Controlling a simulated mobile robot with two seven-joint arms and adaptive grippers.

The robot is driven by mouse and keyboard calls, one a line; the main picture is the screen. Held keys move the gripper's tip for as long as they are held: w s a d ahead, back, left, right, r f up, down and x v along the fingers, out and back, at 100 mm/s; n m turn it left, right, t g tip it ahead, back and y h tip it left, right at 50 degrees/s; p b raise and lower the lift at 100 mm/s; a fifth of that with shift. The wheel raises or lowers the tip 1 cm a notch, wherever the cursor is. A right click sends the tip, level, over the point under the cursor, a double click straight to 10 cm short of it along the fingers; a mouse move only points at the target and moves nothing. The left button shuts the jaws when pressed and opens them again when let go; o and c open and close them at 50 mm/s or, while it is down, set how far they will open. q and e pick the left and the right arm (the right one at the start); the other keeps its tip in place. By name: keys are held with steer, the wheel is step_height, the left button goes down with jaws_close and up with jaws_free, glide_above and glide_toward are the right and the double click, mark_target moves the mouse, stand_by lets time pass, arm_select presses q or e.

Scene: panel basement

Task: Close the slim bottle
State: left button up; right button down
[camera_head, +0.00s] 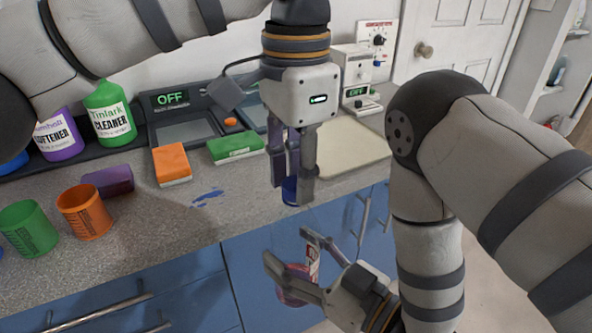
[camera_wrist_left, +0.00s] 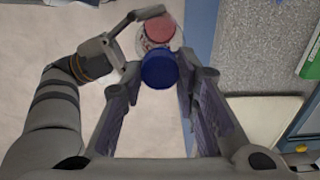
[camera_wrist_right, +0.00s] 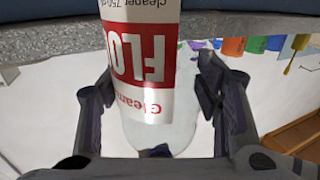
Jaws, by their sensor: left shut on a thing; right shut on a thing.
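A slim clear bottle with a red and white label (camera_wrist_right: 145,70) is between the fingers of my right gripper (camera_head: 305,255), which is shut on it. The bottle (camera_head: 312,262) is partly hidden by the fingers in the head view. My left gripper (camera_head: 298,180) points down and is shut on a blue cap (camera_head: 290,190). The cap is above the bottle in the head view, with a gap between them. In the left wrist view, the cap (camera_wrist_left: 160,68) overlaps part of the bottle's reddish round outline (camera_wrist_left: 160,28).
The counter (camera_head: 235,195) lies behind the grippers, above blue cabinets (camera_head: 270,255).

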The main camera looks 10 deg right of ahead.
arm_select(q)
steer(key=o, duration=0.7)
steer(key=shift+c, duration=0.5)
